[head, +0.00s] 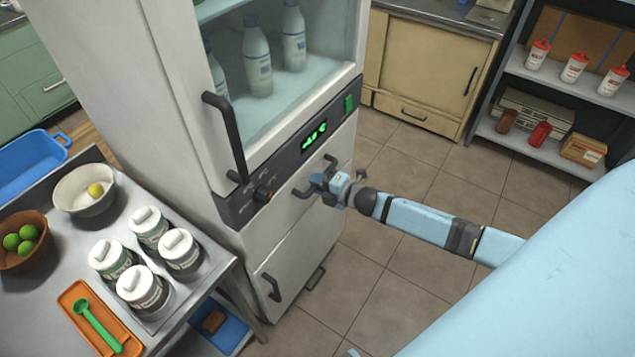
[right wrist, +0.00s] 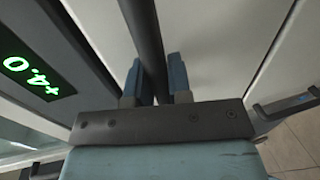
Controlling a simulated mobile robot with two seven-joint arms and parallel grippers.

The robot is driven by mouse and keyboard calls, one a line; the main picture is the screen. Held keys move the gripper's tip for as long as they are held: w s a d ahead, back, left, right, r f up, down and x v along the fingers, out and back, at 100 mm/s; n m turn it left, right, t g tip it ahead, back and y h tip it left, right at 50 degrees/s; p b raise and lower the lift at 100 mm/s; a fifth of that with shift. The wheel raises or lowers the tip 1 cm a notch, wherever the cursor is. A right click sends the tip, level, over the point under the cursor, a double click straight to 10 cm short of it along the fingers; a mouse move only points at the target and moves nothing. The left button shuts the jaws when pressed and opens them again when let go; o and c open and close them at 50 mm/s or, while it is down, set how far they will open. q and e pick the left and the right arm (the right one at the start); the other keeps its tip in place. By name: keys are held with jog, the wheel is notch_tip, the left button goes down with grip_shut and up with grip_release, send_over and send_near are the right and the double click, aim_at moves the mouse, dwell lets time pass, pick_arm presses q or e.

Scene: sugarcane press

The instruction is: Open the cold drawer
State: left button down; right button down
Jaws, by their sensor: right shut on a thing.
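The cold drawer (head: 288,213) is the white upper front of the tall fridge, just under its dark display panel. It looks flush with the cabinet. My right gripper (head: 318,184) is at the drawer's dark bar handle (head: 331,163), which it partly hides. In the right wrist view the handle (right wrist: 143,30) runs between the two blue fingers of the gripper (right wrist: 156,80), which is shut on it. My left gripper is not in view.
The fridge's glass door (head: 275,75) with its long handle is above. Lower handles (head: 271,287) sit below the drawer. A metal table (head: 205,235) with jars and bowls stands at left. A shelf (head: 560,80) is at far right. Tiled floor (head: 400,180) is clear in front.

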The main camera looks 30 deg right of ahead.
jog(key=f+p+v, duration=0.2)
jog(key=v, duration=1)
jog(key=s+f+p+v, duration=0.1)
jog(key=f+p+v, duration=0.1)
jog(key=v, duration=0.9)
jog(key=shift+s+d+f, duration=0.35)
jog(key=shift+d+f, duration=0.1)
jog(key=c, duration=1.1)
grip_release()
jog(key=shift+o, duration=0.2)
jog(key=v, duration=1.3)
jog(key=shift+s+d+b, duration=0.25)
jog(key=shift+s+b, duration=0.1)
